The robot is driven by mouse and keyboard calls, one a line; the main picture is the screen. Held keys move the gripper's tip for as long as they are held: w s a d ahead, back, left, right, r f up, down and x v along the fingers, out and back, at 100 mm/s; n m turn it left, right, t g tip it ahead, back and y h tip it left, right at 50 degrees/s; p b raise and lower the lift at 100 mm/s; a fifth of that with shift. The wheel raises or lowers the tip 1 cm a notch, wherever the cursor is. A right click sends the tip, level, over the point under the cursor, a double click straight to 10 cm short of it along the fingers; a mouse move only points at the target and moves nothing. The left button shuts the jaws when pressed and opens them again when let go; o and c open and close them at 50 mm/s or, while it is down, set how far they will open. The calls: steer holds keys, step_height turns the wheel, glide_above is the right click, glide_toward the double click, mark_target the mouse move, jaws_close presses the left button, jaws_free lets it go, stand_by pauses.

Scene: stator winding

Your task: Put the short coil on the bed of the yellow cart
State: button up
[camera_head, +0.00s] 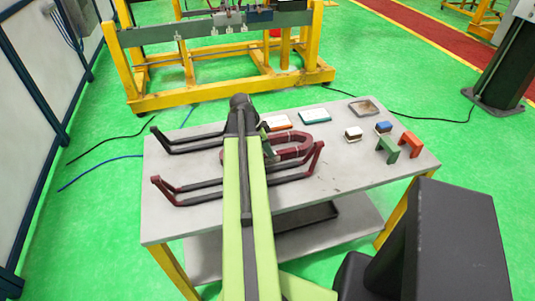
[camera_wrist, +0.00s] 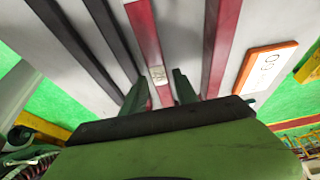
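A short red oval coil (camera_head: 292,153) lies near the middle of the grey tabletop (camera_head: 345,172) in the head view. My gripper (camera_head: 267,147) is at its left end, partly hidden by my green arm. In the wrist view, my gripper's two dark green fingers (camera_wrist: 159,85) stand apart on either side of a red coil side (camera_wrist: 145,35) with a small white label. Narrow gaps seem to show beside it. Another red side (camera_wrist: 222,45) runs to the right. A yellow frame (camera_head: 165,98) stands behind the table; I cannot tell if it is the cart.
Longer dark coils with red ends (camera_head: 165,190) lie on the table's left half, passing under my arm. Orange-framed (camera_head: 276,122) and teal-framed (camera_head: 315,116) cards, small blocks (camera_head: 353,133), green (camera_head: 388,150) and orange (camera_head: 411,144) brackets and a tray (camera_head: 366,107) lie right.

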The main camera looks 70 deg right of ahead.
steer(key=b+x, duration=0.2)
steer(key=x, duration=0.2)
steer(key=shift+a+f+b, duration=0.1)
steer(key=shift+b, duration=0.3)
jaws_close()
steer(key=shift+w, duration=0.1)
stand_by(0.8)
